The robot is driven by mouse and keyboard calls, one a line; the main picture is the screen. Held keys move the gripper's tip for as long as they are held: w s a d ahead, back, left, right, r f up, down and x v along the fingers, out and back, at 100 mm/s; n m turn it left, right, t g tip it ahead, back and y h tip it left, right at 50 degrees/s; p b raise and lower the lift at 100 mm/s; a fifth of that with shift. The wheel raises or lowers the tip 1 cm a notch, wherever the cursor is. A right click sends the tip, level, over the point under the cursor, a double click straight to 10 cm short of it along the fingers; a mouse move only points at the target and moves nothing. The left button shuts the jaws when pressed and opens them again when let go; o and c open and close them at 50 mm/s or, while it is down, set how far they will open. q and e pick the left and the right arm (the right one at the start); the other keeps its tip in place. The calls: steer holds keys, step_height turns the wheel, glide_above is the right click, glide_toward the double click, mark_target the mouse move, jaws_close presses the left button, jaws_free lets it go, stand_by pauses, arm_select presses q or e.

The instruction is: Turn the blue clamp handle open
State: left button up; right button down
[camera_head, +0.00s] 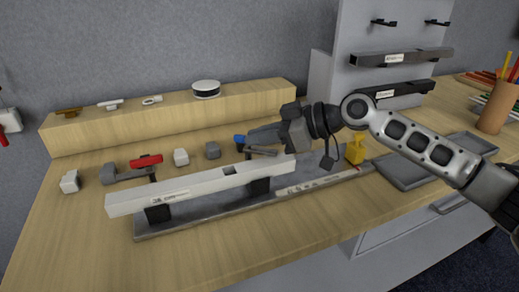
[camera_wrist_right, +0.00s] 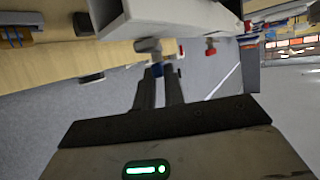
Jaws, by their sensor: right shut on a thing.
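The blue clamp handle (camera_head: 239,140) sits at the back side of the white square bar, near its middle. My right gripper (camera_head: 252,138) reaches in from the right, behind the bar, with its fingertips at the blue handle. In the right wrist view the two fingers (camera_wrist_right: 158,80) are close together, with the blue handle (camera_wrist_right: 157,70) between their tips. The gripper is shut on it. The fingers hide part of the clamp. My left gripper is not in view.
The white bar (camera_head: 200,188) rests on black supports over a grey base plate (camera_head: 215,213). Small grey and white blocks (camera_head: 181,157) lie behind it. A yellow object (camera_head: 355,150) and grey trays (camera_head: 402,170) are at the right. The front left tabletop is clear.

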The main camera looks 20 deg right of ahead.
steer(key=shift+w+f+n+g+y+b, duration=0.2)
steer(key=shift+f+n+g+y+b, duration=0.15)
steer(key=shift+n+b, duration=0.2)
steer(key=shift+w+d+r+n+g+y+b, duration=0.1)
steer(key=shift+r+n+g+y+b, duration=0.15)
steer(key=shift+n+g, duration=0.2)
steer(key=shift+w+r+n+g+y+b, duration=0.1)
steer(key=shift+n+g+b, duration=0.2)
steer(key=shift+g, duration=0.2)
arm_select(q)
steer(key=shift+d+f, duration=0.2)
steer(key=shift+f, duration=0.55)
arm_select(e)
steer(key=shift+w+d+n+g+y, duration=0.1)
steer(key=shift+w+n+g+y, duration=0.15)
steer(key=shift+n+g, duration=0.95)
steer(key=shift+w+n+g+y, duration=0.15)
steer(key=shift+n+g+y, duration=0.1)
steer(key=shift+n+g, duration=0.9)
steer(key=shift+g, duration=0.45)
steer(key=c, duration=1.5)
jaws_free()
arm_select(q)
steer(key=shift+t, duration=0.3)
